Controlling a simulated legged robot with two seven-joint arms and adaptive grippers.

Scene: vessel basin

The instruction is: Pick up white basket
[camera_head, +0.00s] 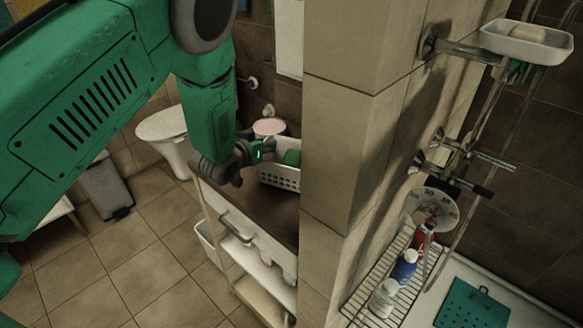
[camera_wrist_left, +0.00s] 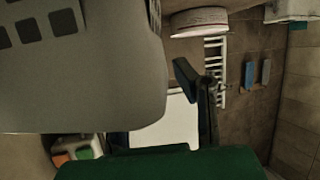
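The white basket (camera_head: 277,177), with rows of holes, stands on the brown counter top (camera_head: 240,205) in the head view. A green item (camera_head: 292,158) shows at its rim, and a tiled pillar hides its right part. My left gripper (camera_head: 262,150) is at the basket's near left rim. In the left wrist view the basket's pale wall (camera_wrist_left: 85,75) fills the upper left, close to the camera. One dark finger (camera_wrist_left: 200,95) stands clear to its right with a gap; the other seems hidden behind the basket. The gripper looks open. My right gripper is out of view.
The tiled pillar (camera_head: 345,120) stands right beside the counter. A pink-lidded container (camera_head: 269,127) sits behind the basket. A wire rack with bottles (camera_head: 404,266) is right of the pillar. A toilet (camera_head: 165,130) and bin (camera_head: 105,187) stand left; the floor between is clear.

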